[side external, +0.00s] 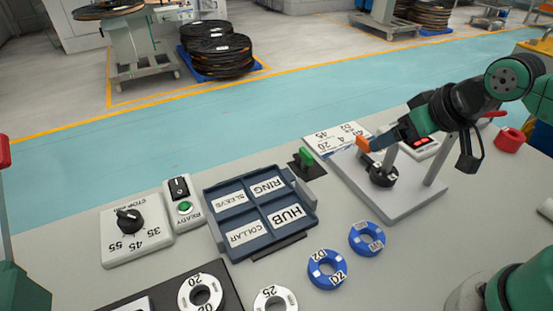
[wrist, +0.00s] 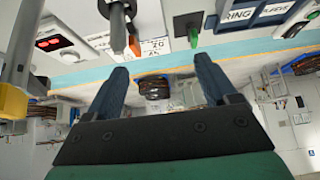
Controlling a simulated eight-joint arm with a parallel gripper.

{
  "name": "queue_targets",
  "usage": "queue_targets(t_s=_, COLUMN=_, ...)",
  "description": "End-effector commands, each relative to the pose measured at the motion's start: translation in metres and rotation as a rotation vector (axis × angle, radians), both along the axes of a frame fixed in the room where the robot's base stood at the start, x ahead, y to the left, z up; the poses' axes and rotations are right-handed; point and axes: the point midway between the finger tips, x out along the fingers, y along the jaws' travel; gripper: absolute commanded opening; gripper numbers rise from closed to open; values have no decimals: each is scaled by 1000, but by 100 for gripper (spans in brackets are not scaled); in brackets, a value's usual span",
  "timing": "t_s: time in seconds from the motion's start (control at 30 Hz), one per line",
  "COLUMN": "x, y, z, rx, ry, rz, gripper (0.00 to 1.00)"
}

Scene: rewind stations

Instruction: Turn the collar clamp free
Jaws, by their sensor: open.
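The collar clamp (side external: 381,177) is a dark round piece low on a grey post that stands on a pale base plate at the right. An orange lever tip (side external: 362,144) shows beside it, close to my fingers. In the wrist view the dark clamp (wrist: 117,25) is at the top, with its orange-brown lever tip (wrist: 134,45) pointing down. My gripper (side external: 376,146) reaches in from the right, just above the clamp. In the wrist view its two blue-grey fingers (wrist: 160,74) are wide apart and nothing is held between them. I cannot tell whether a finger touches the lever.
A second upright post (side external: 437,160) stands right of the clamp. A dark blue labelled tray (side external: 243,222), a green lever (side external: 306,157) and a dial box (side external: 128,243) lie left.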

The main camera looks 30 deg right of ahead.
Motion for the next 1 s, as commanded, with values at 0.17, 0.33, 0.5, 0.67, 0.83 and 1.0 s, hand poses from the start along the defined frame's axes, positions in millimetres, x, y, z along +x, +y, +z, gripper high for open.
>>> queue_targets(t_s=0.17, x=15, y=-6, z=7, rx=108, ry=85, rz=-187, gripper=87)
queue_targets(t_s=0.33, x=44, y=-18, z=9, rx=280, ry=240, rz=-572, gripper=87)
queue_targets(t_s=0.5, x=73, y=-33, z=-3, rx=405, ry=376, rz=-999, gripper=87)
queue_targets(t_s=0.67, x=91, y=-43, z=-20, rx=457, ry=450, rz=-1304, gripper=87)
queue_targets(t_s=0.83, x=99, y=-49, z=-31, rx=474, ry=481, rz=-1472, gripper=87)
queue_targets(t_s=1.0, x=101, y=-50, z=-45, rx=476, ry=485, rz=-1506, gripper=87)
